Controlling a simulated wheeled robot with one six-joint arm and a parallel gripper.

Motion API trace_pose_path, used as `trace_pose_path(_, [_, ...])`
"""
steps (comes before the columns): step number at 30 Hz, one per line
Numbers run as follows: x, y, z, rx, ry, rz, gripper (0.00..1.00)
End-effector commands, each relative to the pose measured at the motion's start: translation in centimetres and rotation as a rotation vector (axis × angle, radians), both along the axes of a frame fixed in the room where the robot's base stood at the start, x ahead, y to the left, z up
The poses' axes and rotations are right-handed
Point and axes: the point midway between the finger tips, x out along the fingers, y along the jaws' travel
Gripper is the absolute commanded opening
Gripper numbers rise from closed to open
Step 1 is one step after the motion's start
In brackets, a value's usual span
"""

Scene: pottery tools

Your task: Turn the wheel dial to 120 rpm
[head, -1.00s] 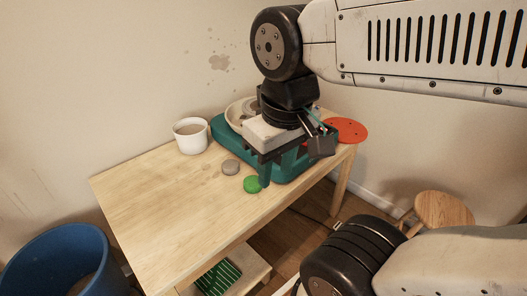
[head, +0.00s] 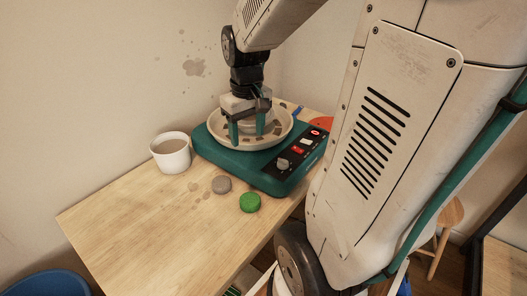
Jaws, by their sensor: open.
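The pottery wheel is a green box (head: 223,155) at the back of the wooden table, with a pale round splash pan (head: 277,141) on top. Its black front panel carries a grey dial (head: 283,163), red and white buttons and a red-ringed control. The dial's setting is too small to read. My gripper (head: 246,138) points down over the splash pan, its two green fingers apart with nothing seen between them. It is behind and left of the dial, not touching it. Whether the fingertips touch the pan, I cannot tell.
A white cup of brownish liquid (head: 171,153) stands left of the wheel. A grey disc (head: 221,185) and a green disc (head: 250,202) lie in front. A red disc (head: 322,123) is partly hidden behind the wheel. The table's (head: 150,220) left front is clear. A blue bin (head: 45,285) stands below.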

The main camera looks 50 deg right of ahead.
Motion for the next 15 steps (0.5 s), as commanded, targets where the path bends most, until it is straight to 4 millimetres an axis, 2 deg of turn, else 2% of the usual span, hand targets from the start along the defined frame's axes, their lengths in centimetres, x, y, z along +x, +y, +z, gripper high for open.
trace_pose_path(1, [0.7, -2.8, -1.8, 0.008, 0.017, -0.034, 0.59])
trace_pose_path(6, [1.4, -10.3, -6.9, 0.018, 0.036, -0.094, 0.59])
trace_pose_path(10, [1.1, -14.1, -9.9, 0.024, 0.044, -0.122, 0.59])
trace_pose_path(15, [0.6, -16.3, -12.0, 0.026, 0.046, -0.136, 0.59])
